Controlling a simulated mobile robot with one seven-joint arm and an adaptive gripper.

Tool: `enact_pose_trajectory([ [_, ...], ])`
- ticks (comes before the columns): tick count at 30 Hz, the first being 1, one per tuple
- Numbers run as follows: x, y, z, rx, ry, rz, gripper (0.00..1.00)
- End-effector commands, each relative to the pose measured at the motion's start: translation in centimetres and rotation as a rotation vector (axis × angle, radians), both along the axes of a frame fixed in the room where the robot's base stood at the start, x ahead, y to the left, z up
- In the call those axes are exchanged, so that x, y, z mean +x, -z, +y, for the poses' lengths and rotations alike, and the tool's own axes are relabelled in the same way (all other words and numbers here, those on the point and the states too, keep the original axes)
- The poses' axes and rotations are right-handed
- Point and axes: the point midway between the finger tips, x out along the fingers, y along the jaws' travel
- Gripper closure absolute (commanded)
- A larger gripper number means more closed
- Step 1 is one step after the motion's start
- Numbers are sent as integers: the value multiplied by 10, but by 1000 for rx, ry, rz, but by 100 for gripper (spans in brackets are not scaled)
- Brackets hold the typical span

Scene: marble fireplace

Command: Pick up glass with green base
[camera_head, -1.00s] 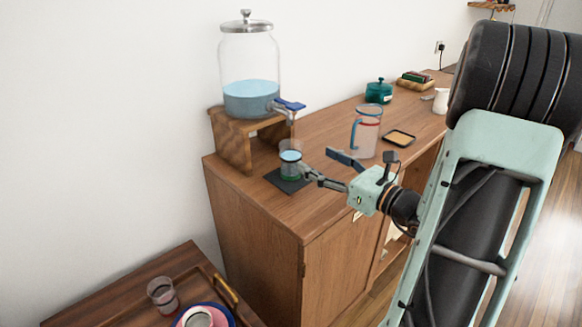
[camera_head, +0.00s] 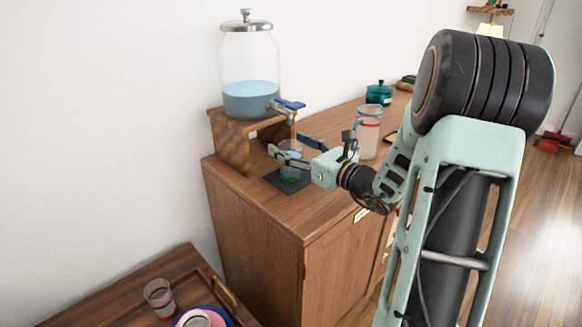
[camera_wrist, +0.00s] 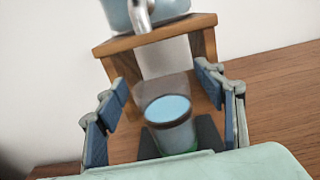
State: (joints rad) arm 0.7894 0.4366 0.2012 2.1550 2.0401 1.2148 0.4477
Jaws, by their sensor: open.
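The glass with the green base (camera_head: 290,173) stands upright on a dark square mat (camera_head: 272,180) on the wooden cabinet, below the dispenser's tap. It holds pale blue liquid. In the wrist view the glass (camera_wrist: 171,125) is between the two blue finger pads, with a gap on each side. My gripper (camera_head: 292,149) is open around the glass, fingers pointing left, and partly hides it in the head view. In the wrist view my gripper (camera_wrist: 165,105) hides the bottom of the glass.
The glass dispenser (camera_head: 250,85) stands on a wooden stand (camera_head: 233,143) just behind. A pitcher (camera_head: 368,135) and a teal pot (camera_head: 379,93) stand to the right. A lower wooden table (camera_head: 120,290) holds another glass (camera_head: 160,297) and a blue-rimmed plate (camera_head: 226,317).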

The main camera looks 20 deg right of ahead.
Motion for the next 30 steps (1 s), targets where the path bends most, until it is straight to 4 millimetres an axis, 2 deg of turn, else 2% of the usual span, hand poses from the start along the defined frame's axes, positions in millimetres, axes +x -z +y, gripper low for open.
enact_pose_trajectory([
  [2,0,0,0,0,0,0,37],
  [19,-1,0,0,-1,0,0,100],
  [30,0,-3,0,-1,0,-4,100],
])
